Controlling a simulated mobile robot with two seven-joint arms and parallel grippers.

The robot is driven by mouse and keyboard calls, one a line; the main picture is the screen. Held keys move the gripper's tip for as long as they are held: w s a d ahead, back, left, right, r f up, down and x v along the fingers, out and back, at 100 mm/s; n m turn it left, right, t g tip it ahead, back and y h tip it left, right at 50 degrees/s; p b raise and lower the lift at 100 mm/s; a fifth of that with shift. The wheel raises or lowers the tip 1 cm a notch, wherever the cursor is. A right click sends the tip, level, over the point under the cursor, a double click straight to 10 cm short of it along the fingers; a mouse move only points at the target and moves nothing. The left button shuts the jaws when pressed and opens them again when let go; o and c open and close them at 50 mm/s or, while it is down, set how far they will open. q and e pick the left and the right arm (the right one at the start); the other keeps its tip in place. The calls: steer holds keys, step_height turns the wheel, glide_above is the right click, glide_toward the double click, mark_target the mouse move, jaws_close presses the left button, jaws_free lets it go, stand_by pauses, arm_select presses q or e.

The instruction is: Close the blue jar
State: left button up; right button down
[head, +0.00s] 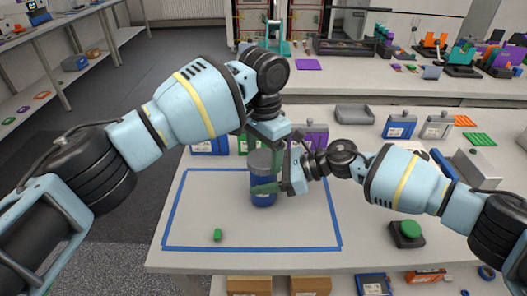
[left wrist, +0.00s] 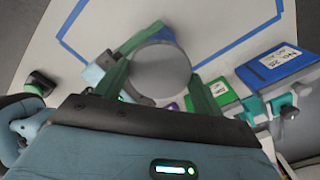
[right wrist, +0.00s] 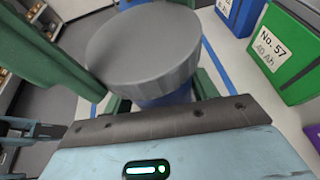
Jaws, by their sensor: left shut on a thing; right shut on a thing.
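The blue jar (head: 263,199) stands upright inside the blue taped outline on the table. A grey round lid (head: 260,163) is on top of it; I cannot tell whether it is fully seated. My left gripper (head: 265,155) comes from above and is shut on the lid, its green fingers on either side of it in the left wrist view (left wrist: 160,72). My right gripper (head: 266,188) comes from the right and is shut on the jar's body below the lid. In the right wrist view the lid (right wrist: 145,45) hides most of the jar (right wrist: 165,98).
A small green piece (head: 217,235) lies inside the outline at front left. A green-topped button box (head: 408,233) is at right. Blue, green and purple containers stand behind the jar, including a green one (right wrist: 292,45). A grey tray (head: 355,114) is at the back.

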arm_select(q)
steer(key=m, duration=0.5)
steer(key=shift+m, duration=0.4)
steer(key=o, duration=1.2)
steer(key=shift+c, duration=0.2)
steer(key=shift+r, duration=0.1)
step_height(320, 180, up, 12)
arm_select(e)
steer(key=shift+c, duration=1.9)
jaws_free()
steer(key=shift+d, duration=0.1)
